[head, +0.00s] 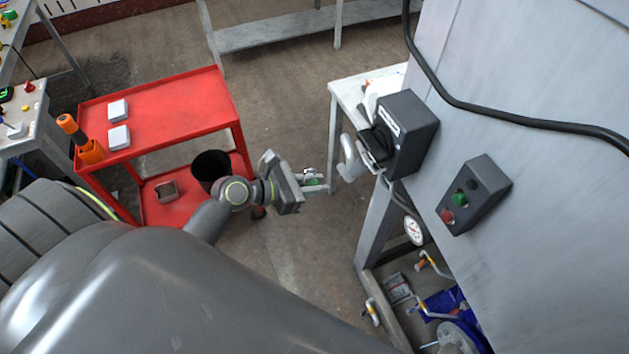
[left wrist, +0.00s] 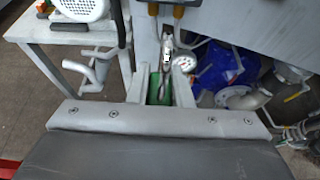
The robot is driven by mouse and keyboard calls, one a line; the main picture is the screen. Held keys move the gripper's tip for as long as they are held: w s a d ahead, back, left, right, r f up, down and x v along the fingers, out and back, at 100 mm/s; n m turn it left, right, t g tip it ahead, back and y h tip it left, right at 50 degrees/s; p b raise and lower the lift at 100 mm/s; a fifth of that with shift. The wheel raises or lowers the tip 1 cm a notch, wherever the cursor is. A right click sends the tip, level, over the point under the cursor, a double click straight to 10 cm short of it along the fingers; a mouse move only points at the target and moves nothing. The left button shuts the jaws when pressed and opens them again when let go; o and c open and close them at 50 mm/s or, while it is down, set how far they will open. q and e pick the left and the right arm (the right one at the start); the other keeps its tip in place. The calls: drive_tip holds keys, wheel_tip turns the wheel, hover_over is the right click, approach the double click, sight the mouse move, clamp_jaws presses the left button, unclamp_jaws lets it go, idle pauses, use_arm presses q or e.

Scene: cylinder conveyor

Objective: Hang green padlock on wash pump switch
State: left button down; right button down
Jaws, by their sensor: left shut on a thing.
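My left gripper (head: 318,186) is in the open space between the red cart and the grey panel. It is shut on the green padlock (head: 312,181). A dark switch box (head: 412,133) with a small label, too small to read, is on the panel. A pale curved metal piece (head: 350,158) stands out at its left side. The padlock is apart from it, lower and to its left. My right gripper is not in view.
A grey button box (head: 474,196) with green and red buttons is on the panel (head: 540,190). A gauge (head: 414,231) and blue pump (head: 443,302) are below. A red cart (head: 180,105) stands left; a white table (head: 350,90) stands behind the switch box.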

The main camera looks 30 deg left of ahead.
use_arm(q)
drive_tip(key=shift+r+p, duration=0.15)
drive_tip(key=shift+p, duration=0.15)
drive_tip(key=w+d+p, duration=0.3)
drive_tip(key=w+d, duration=0.3)
drive_tip(key=w, duration=0.2)
drive_tip(key=shift+d, duration=0.1)
idle(0.6)
drive_tip(key=shift+s+p, duration=0.1)
drive_tip(key=shift+p, duration=0.4)
drive_tip(key=shift+w+d, duration=0.15)
drive_tip(key=shift+w, duration=0.1)
drive_tip(key=shift+w+d+p, duration=0.35)
drive_tip(key=shift+w+d, duration=0.35)
drive_tip(key=shift+w, duration=0.2)
